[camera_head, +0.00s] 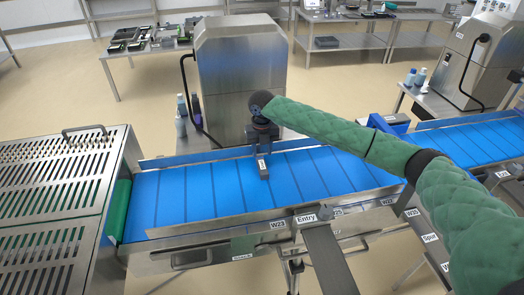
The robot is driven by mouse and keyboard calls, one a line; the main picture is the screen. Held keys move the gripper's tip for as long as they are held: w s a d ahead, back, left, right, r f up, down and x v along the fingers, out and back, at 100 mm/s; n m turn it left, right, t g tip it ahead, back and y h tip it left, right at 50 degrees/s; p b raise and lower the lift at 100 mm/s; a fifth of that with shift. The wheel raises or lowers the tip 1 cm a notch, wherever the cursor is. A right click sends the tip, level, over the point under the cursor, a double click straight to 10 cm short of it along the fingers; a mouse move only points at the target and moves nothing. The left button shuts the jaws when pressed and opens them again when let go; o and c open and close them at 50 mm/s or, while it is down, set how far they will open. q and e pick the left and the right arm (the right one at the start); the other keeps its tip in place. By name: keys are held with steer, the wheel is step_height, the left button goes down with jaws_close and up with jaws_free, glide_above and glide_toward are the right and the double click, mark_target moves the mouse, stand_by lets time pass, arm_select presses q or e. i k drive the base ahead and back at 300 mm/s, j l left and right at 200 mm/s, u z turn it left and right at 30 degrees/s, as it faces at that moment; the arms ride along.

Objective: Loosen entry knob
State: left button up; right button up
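The entry knob (325,212) is a small dark round knob just right of a white label reading "Entry" (306,219), on the near rail of the blue conveyor (205,187). My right arm, in a green quilted sleeve, reaches in from the right. Its gripper (264,172) points down over the conveyor belt, behind and to the left of the knob and apart from it. The gripper is seen too small and end-on to tell whether its fingers are open or shut. My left gripper is not in view.
A steel cabinet (240,75) stands behind the conveyor. A slotted steel cover (60,170) is at the left. A flat grey bar (328,258) extends toward me below the knob. Bottles (181,120) stand beside the cabinet. A second blue conveyor (475,138) is at the right.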

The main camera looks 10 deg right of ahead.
mark_target(326, 212)
steer(key=k+j, duration=0.15)
steer(key=k, duration=0.35)
steer(key=k+j, duration=0.15)
steer(key=k, duration=0.35)
steer(key=k+j, duration=0.15)
steer(key=k, duration=0.3)
